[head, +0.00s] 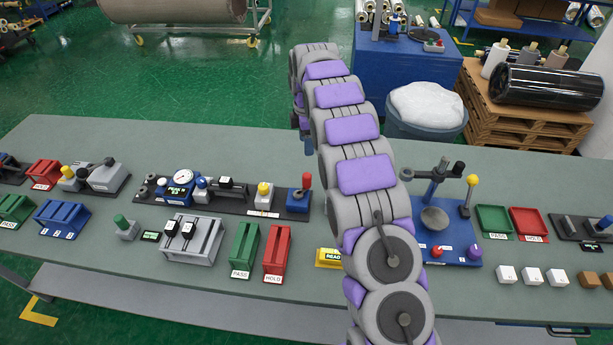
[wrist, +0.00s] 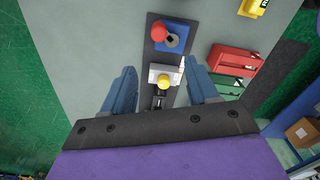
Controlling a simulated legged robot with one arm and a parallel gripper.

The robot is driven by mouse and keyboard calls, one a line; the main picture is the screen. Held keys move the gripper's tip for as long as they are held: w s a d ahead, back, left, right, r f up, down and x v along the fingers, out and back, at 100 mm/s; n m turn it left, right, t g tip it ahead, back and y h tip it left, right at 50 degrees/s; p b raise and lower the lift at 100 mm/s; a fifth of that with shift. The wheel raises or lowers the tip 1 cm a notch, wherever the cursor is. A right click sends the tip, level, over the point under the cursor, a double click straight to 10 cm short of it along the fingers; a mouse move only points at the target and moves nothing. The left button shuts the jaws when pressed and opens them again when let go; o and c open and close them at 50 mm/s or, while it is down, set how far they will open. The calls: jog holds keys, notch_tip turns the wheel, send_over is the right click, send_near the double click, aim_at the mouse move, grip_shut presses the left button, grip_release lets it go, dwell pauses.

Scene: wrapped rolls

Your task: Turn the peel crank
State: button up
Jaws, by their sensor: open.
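A black fixture strip (head: 230,202) lies on the grey bench. At its right end stands a blue block (head: 297,200) with a red knob (head: 306,179). A yellow knob (head: 264,189) stands left of it on a pale base. The frames do not label which part is the peel crank. In the wrist view, my gripper (wrist: 160,68) is open and empty, with its blue fingers on either side of the yellow knob (wrist: 163,82). The red knob (wrist: 158,33) and blue block (wrist: 173,38) lie beyond the fingertips. No contact is visible.
Green (head: 246,250) and red (head: 278,251) bins stand in front of the strip. Right of my arm is a blue-based station (head: 450,249) with a post and knobs. Small trays and white blocks lie farther right. Bench behind the strip is clear.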

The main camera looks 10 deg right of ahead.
aim_at(307, 175)
notch_tip(307, 175, down, 16)
jog(key=shift+w+f+b, duration=0.1)
jog(key=shift+b, duration=0.8)
jog(key=shift+d+f, duration=0.2)
jog(key=shift+f, duration=0.4)
jog(key=c, duration=1)
